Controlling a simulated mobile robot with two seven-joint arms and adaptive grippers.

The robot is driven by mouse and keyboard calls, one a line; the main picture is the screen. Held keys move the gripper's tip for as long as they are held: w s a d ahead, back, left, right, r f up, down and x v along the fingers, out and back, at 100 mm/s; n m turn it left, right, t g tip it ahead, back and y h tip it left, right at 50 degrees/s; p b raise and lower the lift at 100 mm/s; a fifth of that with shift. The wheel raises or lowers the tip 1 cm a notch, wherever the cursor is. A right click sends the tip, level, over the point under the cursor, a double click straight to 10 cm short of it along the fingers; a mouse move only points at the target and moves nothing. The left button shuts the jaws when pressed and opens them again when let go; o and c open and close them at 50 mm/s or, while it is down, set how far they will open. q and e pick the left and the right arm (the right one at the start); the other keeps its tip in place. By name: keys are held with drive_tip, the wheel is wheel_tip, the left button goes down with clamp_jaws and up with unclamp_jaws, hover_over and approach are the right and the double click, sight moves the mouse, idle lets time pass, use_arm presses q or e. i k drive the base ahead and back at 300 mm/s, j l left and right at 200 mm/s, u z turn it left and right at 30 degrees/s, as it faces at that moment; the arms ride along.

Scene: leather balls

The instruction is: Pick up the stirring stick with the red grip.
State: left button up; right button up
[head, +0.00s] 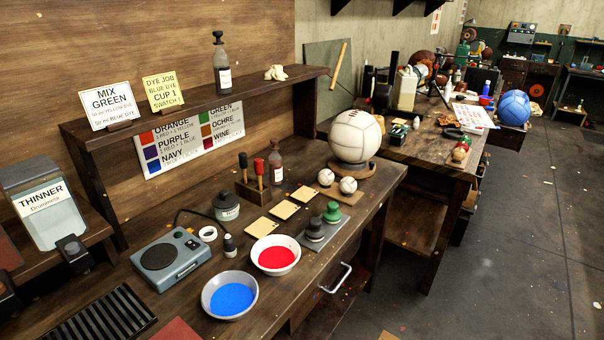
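The stirring stick with the red grip (259,167) stands upright in a small wooden block (250,194) on the workbench. A second stick with a black grip (243,161) stands just left of it in the same block. The lower parts of both sticks are hidden in the block. Neither of my grippers is in view.
A dark bottle (276,167) stands close behind the block. In front lie cream swatches (285,210), a bowl of red dye (276,256) and a bowl of blue dye (230,296). A lidded jar (226,206) is at left. A shelf (195,103) overhangs the back.

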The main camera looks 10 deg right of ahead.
sight(258, 161)
drive_tip(key=i+l+u, duration=0.2)
drive_tip(key=u, duration=0.25)
drive_tip(key=i+l+u, duration=0.15)
drive_tip(key=l+u, duration=0.3)
drive_tip(key=j, duration=0.1)
